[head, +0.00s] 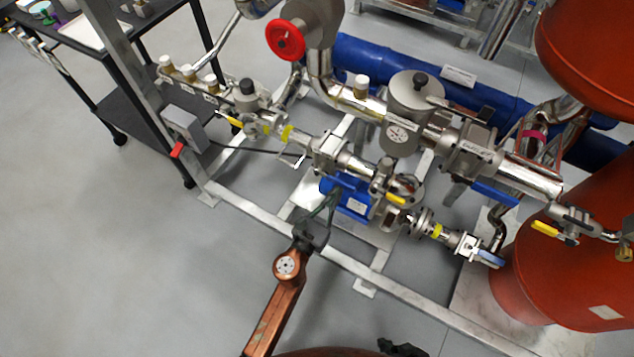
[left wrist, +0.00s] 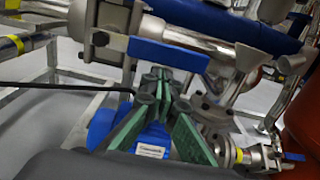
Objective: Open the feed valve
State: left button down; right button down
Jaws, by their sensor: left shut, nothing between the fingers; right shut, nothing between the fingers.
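A valve (head: 330,150) sits in the lower pipe line of the skid. In the left wrist view, a flat blue lever handle (left wrist: 168,55) on a valve lies along a silver pipe, just beyond my fingertips. No readable label tells me whether this is the feed valve. My left gripper (head: 328,203) is above the blue pump (head: 352,198), just in front of that pipe line. In the left wrist view its green-padded fingers (left wrist: 160,75) are together and empty; contact with the handle cannot be told. My right gripper (head: 400,348) is shut, partly cut off at the bottom edge.
A red tank (head: 560,270) stands at right. The frame rail (head: 400,292) crosses in front.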

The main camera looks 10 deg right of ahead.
pick_arm(q)
jog(key=f+b+v, duration=0.1)
jog(key=v, duration=0.9)
jog(key=shift+f, duration=0.2)
dwell(0.3)
dwell(0.4)
